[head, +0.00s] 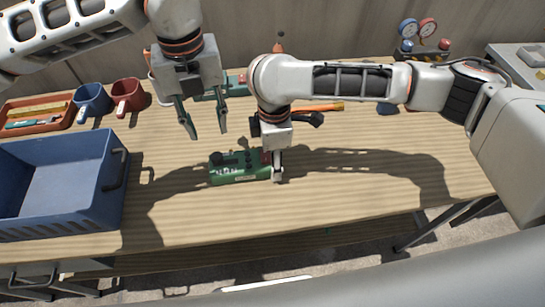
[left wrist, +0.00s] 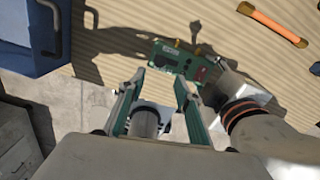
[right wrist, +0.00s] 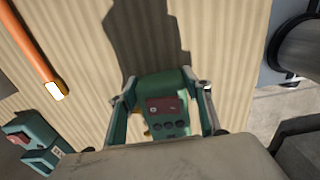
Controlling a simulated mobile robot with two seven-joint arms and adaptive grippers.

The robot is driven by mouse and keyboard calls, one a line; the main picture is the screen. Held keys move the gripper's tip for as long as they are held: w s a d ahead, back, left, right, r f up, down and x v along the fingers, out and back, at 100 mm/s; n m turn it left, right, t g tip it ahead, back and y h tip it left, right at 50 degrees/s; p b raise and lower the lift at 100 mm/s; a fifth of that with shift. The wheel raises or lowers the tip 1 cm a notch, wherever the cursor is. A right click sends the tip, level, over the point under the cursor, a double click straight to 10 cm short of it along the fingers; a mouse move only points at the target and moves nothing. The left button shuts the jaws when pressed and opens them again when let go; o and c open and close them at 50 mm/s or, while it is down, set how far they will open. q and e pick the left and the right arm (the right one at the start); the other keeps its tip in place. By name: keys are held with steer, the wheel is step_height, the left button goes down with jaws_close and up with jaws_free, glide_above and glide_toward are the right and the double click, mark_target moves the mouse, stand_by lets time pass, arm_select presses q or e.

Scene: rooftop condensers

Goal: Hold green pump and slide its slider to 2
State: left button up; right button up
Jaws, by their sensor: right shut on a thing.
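The green pump (head: 228,176) lies on the wooden table near its front edge, with dark knobs on top and a pale label on its front. My right gripper (head: 277,178) is shut on the pump's right end; the right wrist view shows its fingers on either side of the green body (right wrist: 165,84), with a dark red panel between them. My left gripper (head: 207,135) is open and empty, above and behind the pump. In the left wrist view the pump (left wrist: 172,59) shows beyond the open fingers. The slider's setting is too small to read.
A blue crate (head: 116,205) stands at the left front. Blue and red mugs (head: 128,95) and a tray (head: 65,112) are behind it. Another teal device (head: 237,84) and an orange-handled tool (head: 325,106) lie farther back. Gauges (head: 408,28) stand at the back right.

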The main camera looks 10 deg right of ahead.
mark_target(215, 155)
arm_select(q)
steer(key=w+a+r+n+g+h, duration=0.1)
steer(key=w+a+n+g+h, duration=0.25)
steer(key=n, duration=0.35)
steer(key=x, duration=1.1)
steer(key=shift+w+a+f, duration=0.2)
steer(key=shift+w+f, duration=0.05)
